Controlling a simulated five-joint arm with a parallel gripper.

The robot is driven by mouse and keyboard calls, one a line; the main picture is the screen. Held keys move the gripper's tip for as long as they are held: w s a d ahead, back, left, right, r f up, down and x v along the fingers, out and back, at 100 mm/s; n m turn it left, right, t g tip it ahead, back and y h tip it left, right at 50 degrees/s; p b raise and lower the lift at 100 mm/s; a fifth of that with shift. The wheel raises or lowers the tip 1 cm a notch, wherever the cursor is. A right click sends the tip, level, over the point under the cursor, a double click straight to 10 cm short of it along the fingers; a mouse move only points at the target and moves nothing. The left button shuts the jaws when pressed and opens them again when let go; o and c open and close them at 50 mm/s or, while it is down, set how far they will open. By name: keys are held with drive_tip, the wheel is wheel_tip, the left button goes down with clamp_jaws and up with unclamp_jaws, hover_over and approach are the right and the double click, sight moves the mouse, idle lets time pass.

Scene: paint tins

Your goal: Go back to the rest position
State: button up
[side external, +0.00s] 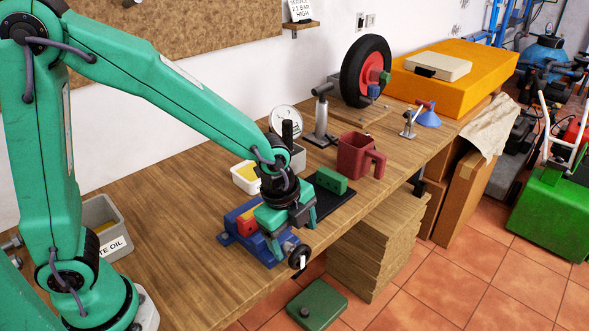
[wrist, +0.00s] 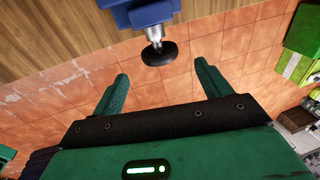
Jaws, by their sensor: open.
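My gripper (side external: 293,236) hangs over the front edge of the workbench, beside a blue vise (side external: 238,232). It also shows in the wrist view (wrist: 161,72), with its two green fingers spread wide and nothing between them. The vise's black knob (side external: 299,258) is at the bench edge, close to the gripper in the side view. In the wrist view the knob (wrist: 158,53) appears just beyond the fingertips, with floor behind it. An orange piece (side external: 247,224) shows at the vise, partly hidden by my wrist.
A red mug (side external: 356,157), a green block (side external: 331,180) on a dark mat and a white container with yellow inside (side external: 245,177) stand near my wrist. A grey oil bin (side external: 113,241) is at left. Stacked boards (side external: 372,240) stand below the bench. The bench's front left is clear.

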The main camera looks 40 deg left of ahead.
drive_tip(key=s+a+r+n+t, duration=0.3)
drive_tip(key=s+a+r+n, duration=1)
drive_tip(key=n, duration=0.5)
wheel_tip(320, 180, up, 2)
drive_tip(key=shift+a+t+y, duration=0.3)
drive_tip(key=shift+a+y, duration=0.05)
drive_tip(key=shift+y, duration=0.05)
